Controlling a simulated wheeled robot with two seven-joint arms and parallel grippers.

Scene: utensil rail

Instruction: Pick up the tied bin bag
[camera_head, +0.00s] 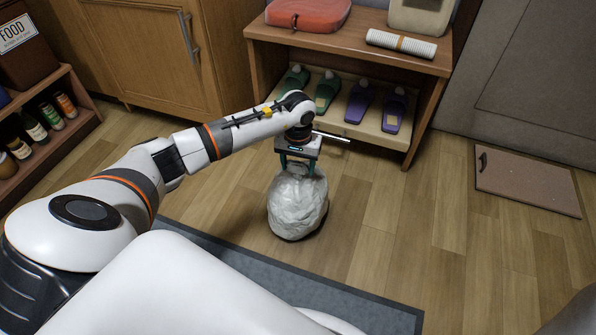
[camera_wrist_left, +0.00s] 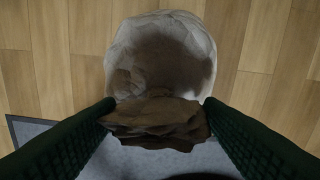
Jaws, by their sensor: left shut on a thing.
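The tied bin bag (camera_head: 298,205) is a crumpled whitish bag at the middle of the head view, over the wooden floor. My left gripper (camera_head: 299,167) is above it, pointing down, with its green fingers at the top of the bag. In the left wrist view the two dark green fingers (camera_wrist_left: 157,108) are shut on the bag's gathered neck, and the pale body of the bag (camera_wrist_left: 165,45) shows beyond them. I cannot tell whether the bag's underside touches the floor. My right gripper is not in view.
A wooden shelf unit (camera_head: 350,49) with several slippers on its lower board stands behind the bag. A grey mat (camera_head: 330,293) lies in front. A brown board (camera_head: 527,181) lies at the right. A low shelf with bottles (camera_head: 82,143) stands at the left. Floor right of the bag is clear.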

